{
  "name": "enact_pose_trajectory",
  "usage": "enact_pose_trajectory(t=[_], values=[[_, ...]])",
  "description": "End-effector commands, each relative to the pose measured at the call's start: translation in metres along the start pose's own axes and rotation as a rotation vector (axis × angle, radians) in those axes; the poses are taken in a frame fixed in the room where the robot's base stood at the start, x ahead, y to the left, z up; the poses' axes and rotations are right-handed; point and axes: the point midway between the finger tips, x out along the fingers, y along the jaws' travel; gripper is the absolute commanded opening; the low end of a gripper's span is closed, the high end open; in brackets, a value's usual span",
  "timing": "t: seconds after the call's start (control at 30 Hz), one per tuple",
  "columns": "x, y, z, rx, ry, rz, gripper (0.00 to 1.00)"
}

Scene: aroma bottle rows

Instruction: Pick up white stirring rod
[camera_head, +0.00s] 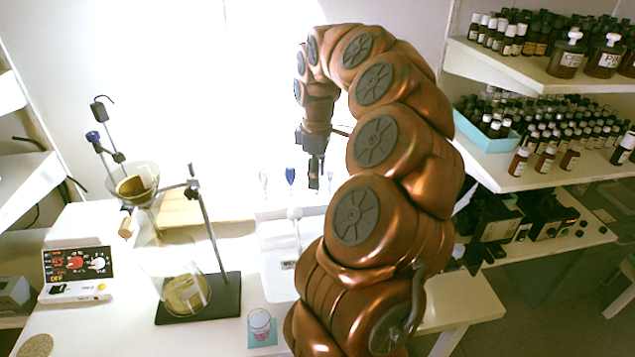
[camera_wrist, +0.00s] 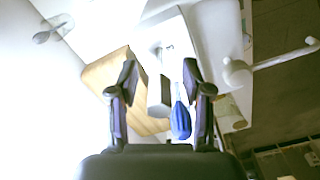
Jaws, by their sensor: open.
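A white rod with a rounded knob (camera_head: 294,214) stands upright at the front of a white holder (camera_head: 278,245) in the head view. In the wrist view, a white rod with a round end (camera_wrist: 268,63) lies across the right side, outside my fingers; it looks like the same rod. My gripper (camera_head: 314,183) points down above the back of the holder, behind and right of the knobbed rod. In the wrist view my gripper (camera_wrist: 158,80) is open. A blue-ended tool (camera_wrist: 180,120) shows between its fingers, apparently not held; it also stands in the head view (camera_head: 291,175).
A pale-ended tool (camera_head: 264,177) stands left of the blue one. A glass flask (camera_head: 180,285) and metal stand (camera_head: 205,235) are to the left. A small beaker (camera_head: 260,322) sits in front. Shelves of bottles (camera_head: 530,170) are at right.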

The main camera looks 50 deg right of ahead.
Motion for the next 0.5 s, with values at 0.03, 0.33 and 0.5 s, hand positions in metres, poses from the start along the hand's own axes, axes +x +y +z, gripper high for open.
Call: enact_pose_trajectory(t=[0.03,0.33,0.5], values=[[0.0,0.0001,0.0001,0.0,0.0,0.0,0.49],[-0.0001,0.0001,0.0,0.0,0.0,0.001,0.26],[-0.0002,0.0002,-0.0001,0.0,0.0,0.001,0.09]])
